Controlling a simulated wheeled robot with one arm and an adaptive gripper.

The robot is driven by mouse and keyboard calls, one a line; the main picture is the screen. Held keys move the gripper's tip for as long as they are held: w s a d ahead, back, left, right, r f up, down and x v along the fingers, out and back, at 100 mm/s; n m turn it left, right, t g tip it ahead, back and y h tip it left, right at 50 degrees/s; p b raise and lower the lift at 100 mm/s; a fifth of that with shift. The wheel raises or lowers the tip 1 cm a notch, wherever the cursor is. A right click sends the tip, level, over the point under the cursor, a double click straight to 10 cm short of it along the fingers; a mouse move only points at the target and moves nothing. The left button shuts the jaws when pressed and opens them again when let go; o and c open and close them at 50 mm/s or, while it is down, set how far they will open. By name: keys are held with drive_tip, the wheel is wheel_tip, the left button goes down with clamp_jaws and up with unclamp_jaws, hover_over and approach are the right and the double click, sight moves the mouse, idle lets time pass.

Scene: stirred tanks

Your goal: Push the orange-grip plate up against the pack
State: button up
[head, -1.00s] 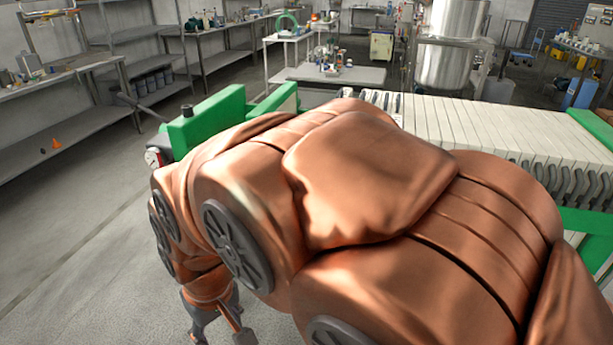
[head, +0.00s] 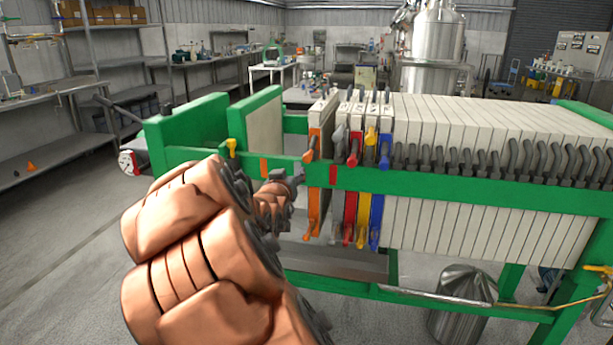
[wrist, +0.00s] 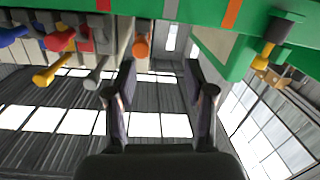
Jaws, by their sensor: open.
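The orange-grip plate (head: 322,108) hangs upright in the green press frame, at the left end of the row. Its orange grip (head: 311,146) rests on the near rail; the grip also shows in the wrist view (wrist: 140,47). The pack (head: 480,125) of white plates stands to its right, starting with a grey-grip plate, with a narrow gap between. My gripper (head: 299,179) is at the near rail, just left of the orange grip. In the wrist view my gripper (wrist: 160,80) is open and empty, with the grip beyond its fingertips. I cannot tell whether they touch.
Red (head: 353,150), yellow (head: 371,136) and blue (head: 385,150) grips follow the grey one. The green near rail (head: 450,190) runs along the front, with orange (head: 264,168) and red (head: 333,175) marks. A metal bucket (head: 460,305) stands below. Left of the plate is open space.

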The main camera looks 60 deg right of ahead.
sight(306, 161)
drive_tip(key=shift+g+h, duration=0.3)
drive_tip(key=shift+h, duration=0.5)
drive_tip(key=d, duration=0.8)
drive_tip(key=shift+w+d+r+b, duration=0.2)
drive_tip(key=shift+w+d+b, duration=0.15)
drive_tip(key=shift+w+b, duration=0.05)
drive_tip(key=shift+w+d+r, duration=0.15)
drive_tip(key=shift+w+d, duration=0.05)
drive_tip(key=shift+d, duration=0.2)
clamp_jaws()
